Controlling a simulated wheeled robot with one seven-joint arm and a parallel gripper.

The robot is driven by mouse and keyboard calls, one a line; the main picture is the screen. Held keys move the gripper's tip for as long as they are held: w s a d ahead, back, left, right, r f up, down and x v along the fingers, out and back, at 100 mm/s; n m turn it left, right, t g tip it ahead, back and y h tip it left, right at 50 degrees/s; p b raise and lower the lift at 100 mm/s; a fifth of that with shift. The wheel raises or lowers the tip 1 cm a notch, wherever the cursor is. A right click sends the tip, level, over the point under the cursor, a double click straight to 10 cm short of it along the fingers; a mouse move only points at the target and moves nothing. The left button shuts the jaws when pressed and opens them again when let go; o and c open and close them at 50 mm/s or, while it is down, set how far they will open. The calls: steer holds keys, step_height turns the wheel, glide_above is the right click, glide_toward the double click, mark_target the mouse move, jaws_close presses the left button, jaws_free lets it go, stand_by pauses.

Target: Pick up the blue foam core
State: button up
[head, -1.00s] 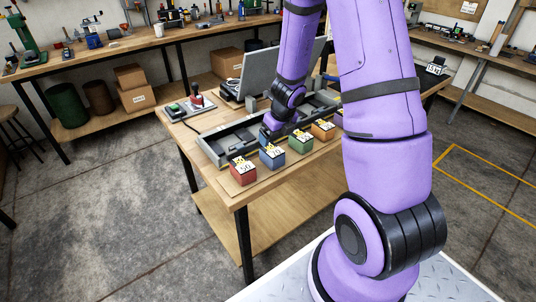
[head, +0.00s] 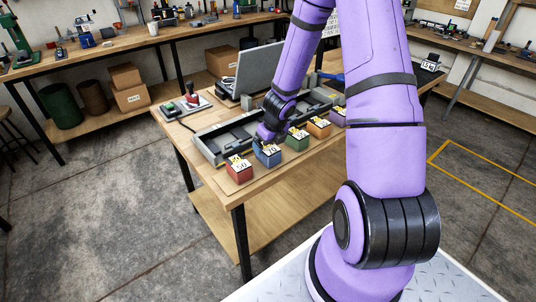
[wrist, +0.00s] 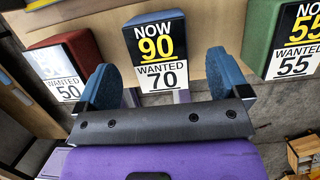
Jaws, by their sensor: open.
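The blue foam core (head: 268,159) is a small cube with a printed card on top, standing in a row near the front edge of the wooden bench. In the wrist view the blue core (wrist: 152,17) lies straight ahead, and its card reads NOW 90, WANTED 70. My gripper (head: 267,136) is low over the far side of the core. Its two blue-padded fingers (wrist: 160,66) are open and apart, one toward each side of the card. Nothing is held. I cannot tell whether the fingers touch the core.
A red core (head: 239,172) stands left of the blue one, and a green core (head: 297,141) stands right. An orange core (head: 319,128) is farther right. A long grey tray (head: 212,145) lies behind the row. A laptop-like screen (head: 258,70) stands at the back.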

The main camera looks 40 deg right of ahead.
mark_target(268, 147)
steer(key=shift+x, duration=2.3)
steer(key=shift+c, duration=0.2)
steer(key=c, duration=1)
